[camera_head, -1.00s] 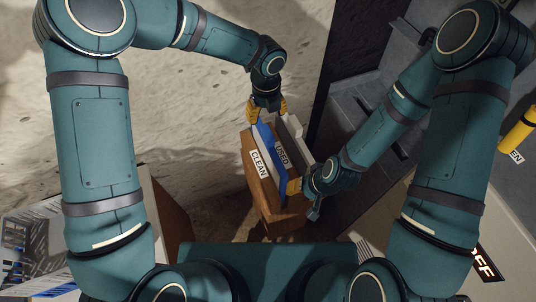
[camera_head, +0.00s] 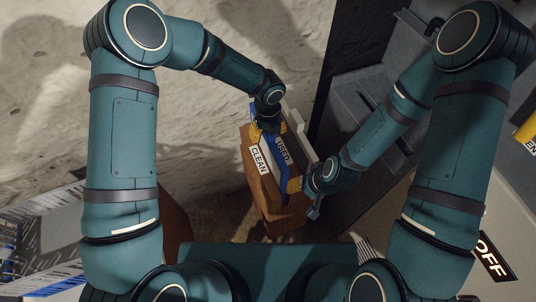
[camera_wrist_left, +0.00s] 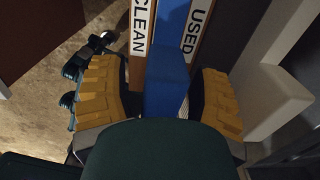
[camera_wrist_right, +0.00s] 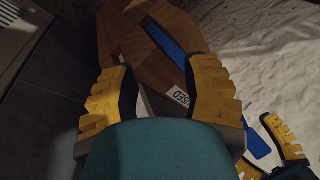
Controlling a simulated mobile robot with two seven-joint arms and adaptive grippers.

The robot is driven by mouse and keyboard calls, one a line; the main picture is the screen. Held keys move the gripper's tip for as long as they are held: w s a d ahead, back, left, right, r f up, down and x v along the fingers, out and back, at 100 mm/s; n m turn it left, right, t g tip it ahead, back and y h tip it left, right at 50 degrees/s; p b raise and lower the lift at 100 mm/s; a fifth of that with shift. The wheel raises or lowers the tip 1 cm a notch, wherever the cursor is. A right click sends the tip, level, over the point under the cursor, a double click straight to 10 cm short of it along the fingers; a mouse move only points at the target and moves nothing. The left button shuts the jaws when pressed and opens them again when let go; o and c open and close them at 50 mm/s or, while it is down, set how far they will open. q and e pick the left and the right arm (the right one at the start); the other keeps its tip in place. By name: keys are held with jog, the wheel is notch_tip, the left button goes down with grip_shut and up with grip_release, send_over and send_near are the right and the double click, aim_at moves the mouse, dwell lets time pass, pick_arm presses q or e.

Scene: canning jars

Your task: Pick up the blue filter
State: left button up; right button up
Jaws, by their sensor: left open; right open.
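The blue filter (camera_head: 283,178) stands as a narrow blue strip in a wooden holder (camera_head: 262,195), between the CLEAN label (camera_head: 260,160) and the USED label (camera_head: 282,151). My left gripper (camera_head: 269,130) is open over the filter's far part and hides some of it. In the left wrist view the blue filter (camera_wrist_left: 168,75) lies between the two yellow fingers, with gaps visible. My right gripper (camera_head: 296,184) is open at the holder's near right side, close to the filter's near end. In the right wrist view the filter (camera_wrist_right: 168,42) shows beyond the fingers.
A pale block-like piece (camera_head: 293,122) stands just right of my left gripper. Grey machinery (camera_head: 358,105) is behind my right forearm. Bare pale ground (camera_head: 215,130) lies left of the holder.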

pick_arm(q)
grip_shut()
dwell(0.5)
